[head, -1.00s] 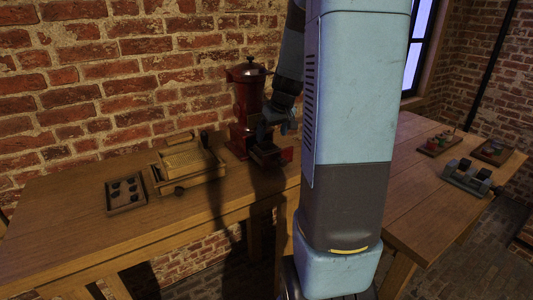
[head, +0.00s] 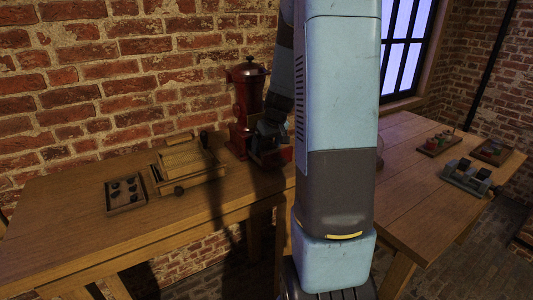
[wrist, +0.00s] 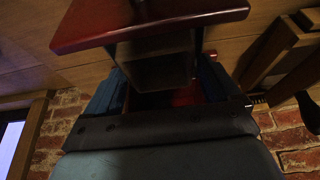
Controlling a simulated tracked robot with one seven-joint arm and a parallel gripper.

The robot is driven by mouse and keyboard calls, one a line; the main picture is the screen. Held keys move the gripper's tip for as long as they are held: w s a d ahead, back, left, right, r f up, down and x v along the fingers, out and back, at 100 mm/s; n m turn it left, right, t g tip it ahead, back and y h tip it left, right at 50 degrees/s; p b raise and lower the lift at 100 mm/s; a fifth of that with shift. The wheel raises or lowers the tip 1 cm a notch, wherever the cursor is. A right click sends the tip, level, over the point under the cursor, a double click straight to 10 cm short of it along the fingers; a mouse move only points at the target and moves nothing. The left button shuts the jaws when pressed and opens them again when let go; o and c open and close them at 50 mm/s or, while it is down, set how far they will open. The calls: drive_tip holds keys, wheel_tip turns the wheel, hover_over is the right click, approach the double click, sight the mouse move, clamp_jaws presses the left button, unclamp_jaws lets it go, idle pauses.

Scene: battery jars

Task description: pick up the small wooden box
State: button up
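The small wooden box (wrist: 157,65) shows dim and grey-brown in the wrist view, under the overhanging red slab. In the head view it is mostly hidden behind my gripper (head: 268,143), at the foot of the red mill (head: 245,105). In the wrist view my gripper (wrist: 160,85) has its fingers spread, one at each side of the box. The picture is too dark to make out contact between the fingers and the box.
More small trays (head: 467,178) stand on the right table. The brick wall (head: 110,80) is close behind the mill.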

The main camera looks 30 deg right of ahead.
drive_tip(key=c, duration=0.7)
drive_tip(key=shift+c, duration=0.2)
